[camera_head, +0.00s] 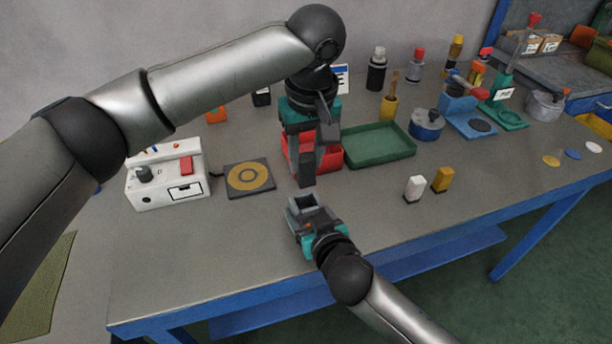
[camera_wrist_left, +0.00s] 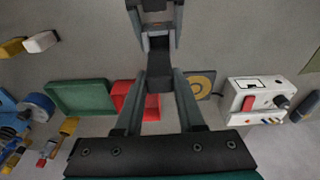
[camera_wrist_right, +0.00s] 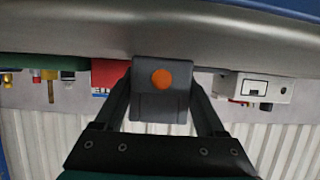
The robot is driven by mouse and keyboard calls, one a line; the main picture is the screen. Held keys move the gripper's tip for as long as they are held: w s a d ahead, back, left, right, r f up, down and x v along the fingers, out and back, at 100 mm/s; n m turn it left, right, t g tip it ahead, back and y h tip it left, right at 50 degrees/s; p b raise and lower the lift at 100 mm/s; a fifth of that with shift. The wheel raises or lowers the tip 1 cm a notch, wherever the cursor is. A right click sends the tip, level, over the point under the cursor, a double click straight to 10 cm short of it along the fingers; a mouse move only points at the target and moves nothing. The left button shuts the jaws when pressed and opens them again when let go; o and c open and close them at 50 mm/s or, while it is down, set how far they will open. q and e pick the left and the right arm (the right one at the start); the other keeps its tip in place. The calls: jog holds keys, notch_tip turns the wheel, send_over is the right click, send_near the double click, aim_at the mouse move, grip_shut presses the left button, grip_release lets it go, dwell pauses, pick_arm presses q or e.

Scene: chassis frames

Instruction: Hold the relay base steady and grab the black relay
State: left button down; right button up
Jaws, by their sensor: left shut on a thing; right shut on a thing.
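The black relay (camera_wrist_left: 158,62) is a dark block between the fingertips of my left gripper (camera_wrist_left: 160,75), which is shut on it. In the head view my left gripper (camera_head: 307,170) points down from above, in front of the red bin. My right gripper (camera_head: 306,210) is just below it, nearer the table's front edge, and shut on the grey relay base (camera_wrist_right: 160,110). The base has an orange round spot on the side facing the right wrist camera. The relay and base are close together; I cannot tell whether they touch.
A red bin (camera_head: 327,155) and a green tray (camera_head: 378,146) lie behind the grippers. A white control box (camera_head: 168,188) and a ringed pad (camera_head: 249,178) are at left. White (camera_head: 414,188) and yellow (camera_head: 443,179) blocks stand at right. The front middle is clear.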

pick_arm(q)
jog(key=shift+r, duration=1.05)
pick_arm(e)
jog(key=o, duration=1.5)
jog(key=shift+c, duration=0.2)
jog(key=shift+s, duration=0.1)
